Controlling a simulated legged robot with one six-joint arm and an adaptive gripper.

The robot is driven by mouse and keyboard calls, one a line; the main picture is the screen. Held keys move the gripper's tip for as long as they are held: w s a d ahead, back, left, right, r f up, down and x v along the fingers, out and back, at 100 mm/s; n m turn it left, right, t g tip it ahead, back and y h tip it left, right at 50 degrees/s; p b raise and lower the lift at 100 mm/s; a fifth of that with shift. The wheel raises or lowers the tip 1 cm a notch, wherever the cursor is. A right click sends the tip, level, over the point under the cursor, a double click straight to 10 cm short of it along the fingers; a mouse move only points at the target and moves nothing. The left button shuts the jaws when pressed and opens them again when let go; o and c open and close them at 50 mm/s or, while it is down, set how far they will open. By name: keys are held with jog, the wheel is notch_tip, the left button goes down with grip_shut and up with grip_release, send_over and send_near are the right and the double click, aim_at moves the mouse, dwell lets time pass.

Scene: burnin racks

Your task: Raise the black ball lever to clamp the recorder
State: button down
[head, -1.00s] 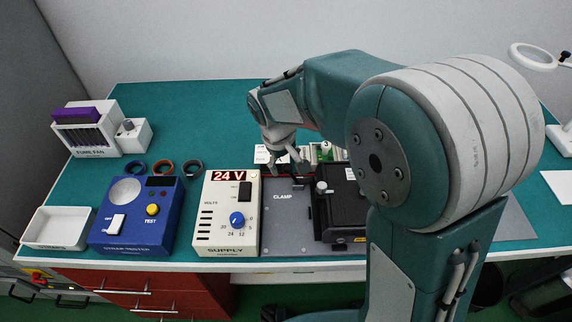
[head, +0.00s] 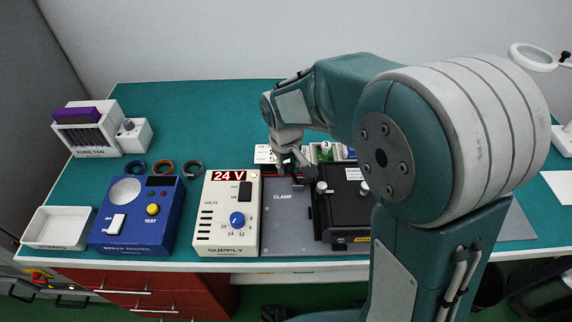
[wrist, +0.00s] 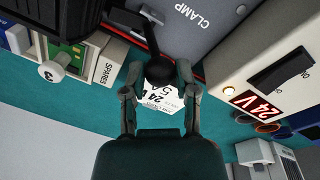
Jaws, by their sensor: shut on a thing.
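The black ball lever shows in the wrist view, its ball (wrist: 160,73) between my fingertips and its stem running up toward the grey clamp plate. My gripper (wrist: 158,70) is shut on the ball. In the head view my gripper (head: 293,170) is over the back edge of the grey clamp plate (head: 284,225); the ball is mostly hidden there. The black recorder (head: 350,210) sits on the right part of the plate, and its dark edge (wrist: 50,12) shows at the top left of the wrist view.
The cream supply box (head: 215,220), reading 24 V, stands close left of the plate. A blue tester (head: 125,232) is farther left.

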aim_at(300, 183)
jog(key=shift+s+d+y, duration=0.15)
jog(key=shift+d+y, duration=1.35)
jog(key=shift+y, duration=0.6)
jog(key=shift+c, duration=1.9)
grip_release()
jog(key=shift+r, duration=0.1)
jog(key=v, duration=1.2)
